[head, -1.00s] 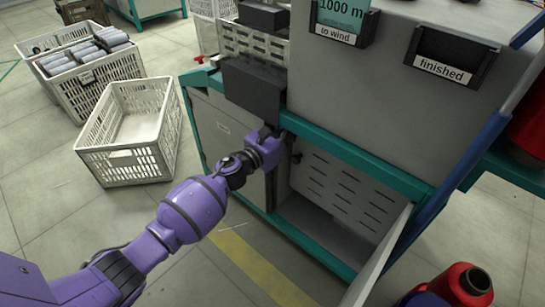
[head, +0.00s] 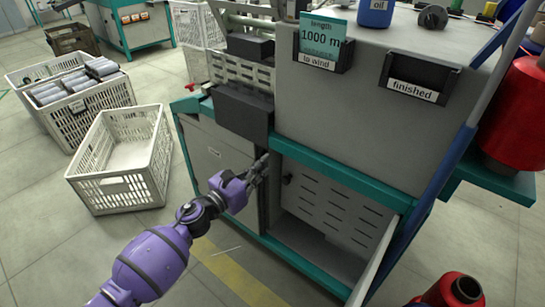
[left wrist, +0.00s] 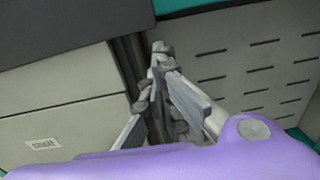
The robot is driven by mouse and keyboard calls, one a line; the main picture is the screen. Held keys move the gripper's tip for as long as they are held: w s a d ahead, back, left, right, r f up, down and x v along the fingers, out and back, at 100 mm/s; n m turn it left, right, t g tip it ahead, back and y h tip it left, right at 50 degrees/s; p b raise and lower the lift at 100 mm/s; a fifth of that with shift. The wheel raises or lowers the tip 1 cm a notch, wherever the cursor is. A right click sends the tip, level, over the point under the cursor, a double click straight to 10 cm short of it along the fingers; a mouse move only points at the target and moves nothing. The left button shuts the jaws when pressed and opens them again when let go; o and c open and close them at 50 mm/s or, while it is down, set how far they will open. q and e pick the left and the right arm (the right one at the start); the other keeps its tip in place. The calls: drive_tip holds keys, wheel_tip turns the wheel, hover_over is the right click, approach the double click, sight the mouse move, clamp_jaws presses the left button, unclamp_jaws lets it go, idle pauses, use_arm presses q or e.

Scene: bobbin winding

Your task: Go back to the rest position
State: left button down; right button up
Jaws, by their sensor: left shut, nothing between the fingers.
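My left gripper (head: 262,166) is in front of the winding machine (head: 340,110), near the edge between the grey cabinet front (head: 218,155) and the open bay with the slotted panel (head: 335,205). In the left wrist view the gripper (left wrist: 158,60) has its fingers together, with nothing between them. The cabinet front (left wrist: 60,90) is left of it and the slotted panel (left wrist: 260,75) right of it. I cannot tell whether the fingertips touch the machine. My right gripper is not in view.
An open door (head: 378,255) stands out from the bay. A card holder marked "to wind" (head: 318,60) and a "finished" holder (head: 412,92) are on the machine. An empty white crate (head: 118,188) and a crate of grey bobbins (head: 95,118) stand left. Red spools (head: 512,118) are at right.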

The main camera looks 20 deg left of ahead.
use_arm(q)
drive_tip(key=v, duration=0.4)
drive_tip(key=shift+s, duration=0.1)
